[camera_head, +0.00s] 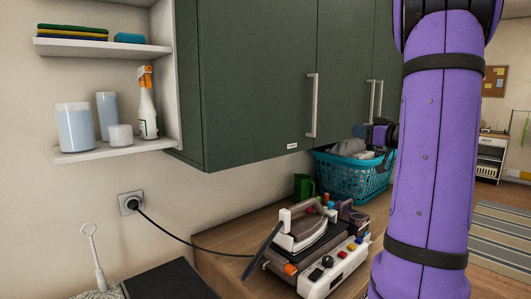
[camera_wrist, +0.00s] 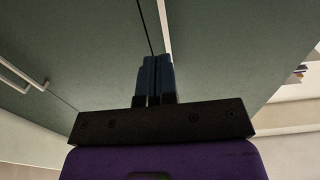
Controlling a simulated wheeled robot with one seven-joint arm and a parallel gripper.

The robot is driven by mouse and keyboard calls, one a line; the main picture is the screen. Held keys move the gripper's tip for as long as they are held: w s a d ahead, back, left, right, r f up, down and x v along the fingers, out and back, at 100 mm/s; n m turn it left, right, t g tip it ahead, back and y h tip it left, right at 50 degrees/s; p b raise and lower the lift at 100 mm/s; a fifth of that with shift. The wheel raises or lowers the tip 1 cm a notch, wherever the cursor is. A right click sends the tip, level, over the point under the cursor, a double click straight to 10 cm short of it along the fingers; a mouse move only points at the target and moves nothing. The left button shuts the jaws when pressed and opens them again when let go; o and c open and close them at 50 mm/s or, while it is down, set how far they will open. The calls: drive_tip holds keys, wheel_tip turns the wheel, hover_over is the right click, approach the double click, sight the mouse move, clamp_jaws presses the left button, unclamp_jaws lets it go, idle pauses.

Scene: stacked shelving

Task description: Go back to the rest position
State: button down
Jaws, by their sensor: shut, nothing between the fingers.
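My gripper (camera_wrist: 156,68) shows in the wrist view with its two blue-grey fingers side by side, shut and empty. Green cabinet doors (camera_wrist: 88,50) with a narrow gap between them fill the view behind the fingers. In the head view, my gripper (camera_head: 360,131) shows in part, in front of the lower edge of the green wall cabinet (camera_head: 255,80) and above a turquoise basket. My purple arm crosses the right side of the head view and hides part of the cabinet and what lies behind.
The turquoise basket (camera_head: 350,178) holds cloth on the wooden counter (camera_head: 225,238). Open shelves (camera_head: 125,150) at left hold bottles and containers. Floor shows at far right.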

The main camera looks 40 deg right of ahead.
drive_tip(key=shift+a, duration=0.1)
drive_tip(key=a+f+g+y, duration=0.2)
drive_tip(key=a+g+y, duration=0.6)
drive_tip(key=a, duration=2.2)
drive_tip(key=s+a+f+g+h, duration=0.2)
drive_tip(key=s+a+h, duration=0.2)
drive_tip(key=s, duration=0.3)
drive_tip(key=s+a+f+m+g+h, duration=0.1)
drive_tip(key=s+a+f+g+h, duration=0.1)
drive_tip(key=s+a+h, duration=0.3)
drive_tip(key=shift+s+a+f+g, duration=0.4)
drive_tip(key=shift+s+a+f, duration=0.25)
drive_tip(key=shift+s+a, duration=0.65)
